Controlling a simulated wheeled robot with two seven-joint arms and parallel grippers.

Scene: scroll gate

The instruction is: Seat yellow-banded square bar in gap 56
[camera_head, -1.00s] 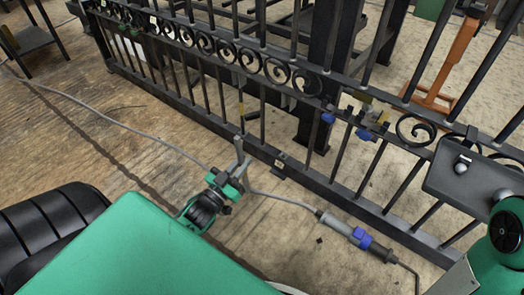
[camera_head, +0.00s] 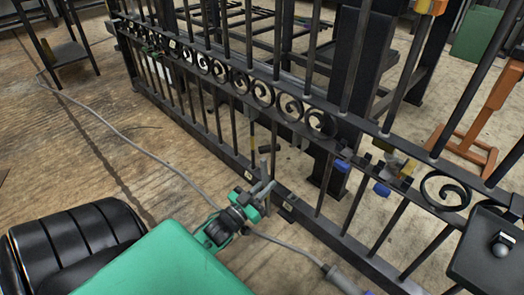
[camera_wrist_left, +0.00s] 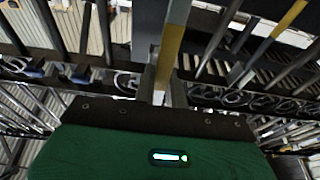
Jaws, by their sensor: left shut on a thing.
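The yellow-banded square bar (camera_head: 252,136) stands roughly upright in the lower part of the black scroll gate (camera_head: 290,105), left of the dark post. Its yellow band shows below the scroll row. My left gripper (camera_head: 262,188) is low at the gate, at the bar's lower part. In the left wrist view the bar (camera_wrist_left: 171,45) rises from between the fingers (camera_wrist_left: 163,93), and the gripper is shut on it. The bar's lower end is hidden, so I cannot tell whether it is seated. I cannot read a gap number 56. My right gripper is out of view.
Blue clamps (camera_head: 382,188) sit on the gate's rail at right, near a dark lock plate (camera_head: 490,248). A grey cable (camera_head: 120,133) crosses the wooden floor (camera_head: 60,150) to my left gripper's area. An orange stand (camera_head: 480,120) is behind the gate.

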